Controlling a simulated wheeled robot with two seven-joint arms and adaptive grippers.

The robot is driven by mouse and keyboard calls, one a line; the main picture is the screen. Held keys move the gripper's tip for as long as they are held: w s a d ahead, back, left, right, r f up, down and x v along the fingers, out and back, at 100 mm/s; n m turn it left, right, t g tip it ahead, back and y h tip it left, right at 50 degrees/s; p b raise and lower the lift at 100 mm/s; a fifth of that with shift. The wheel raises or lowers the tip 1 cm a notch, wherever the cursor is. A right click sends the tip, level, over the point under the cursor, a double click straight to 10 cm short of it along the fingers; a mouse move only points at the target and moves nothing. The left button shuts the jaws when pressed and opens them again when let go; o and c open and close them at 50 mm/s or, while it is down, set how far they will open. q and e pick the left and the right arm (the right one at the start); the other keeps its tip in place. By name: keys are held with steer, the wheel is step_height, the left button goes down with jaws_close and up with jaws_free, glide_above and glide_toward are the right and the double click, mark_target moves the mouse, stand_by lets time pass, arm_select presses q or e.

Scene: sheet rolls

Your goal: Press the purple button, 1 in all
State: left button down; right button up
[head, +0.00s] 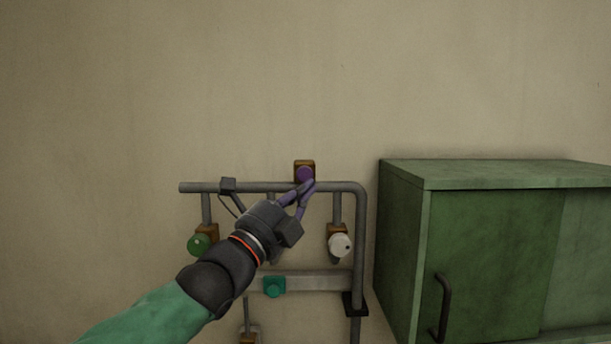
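The purple button (304,174) is a round knob on a brown block, on top of the grey pipe frame. My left gripper (308,186) reaches up to it from the lower left, its purple fingertips close together just below and in front of the button. The fingertips overlap the button's lower edge in the head view; I cannot tell whether they touch it. Nothing shows between the fingers. My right gripper is not in view.
The grey pipe frame (362,240) also carries a green button (198,245), a white button (340,245) and a teal button (274,287). A green cabinet (480,250) with a dark handle stands at the right. The wall above is bare.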

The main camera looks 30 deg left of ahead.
mark_target(302, 181)
arm_select(q)
steer(key=w+a+p, duration=0.4)
steer(key=w, duration=0.3)
steer(key=shift+w+a, duration=0.3)
stand_by(0.5)
steer(key=shift+w, duration=0.1)
stand_by(0.9)
steer(key=shift+w+a, duration=0.2)
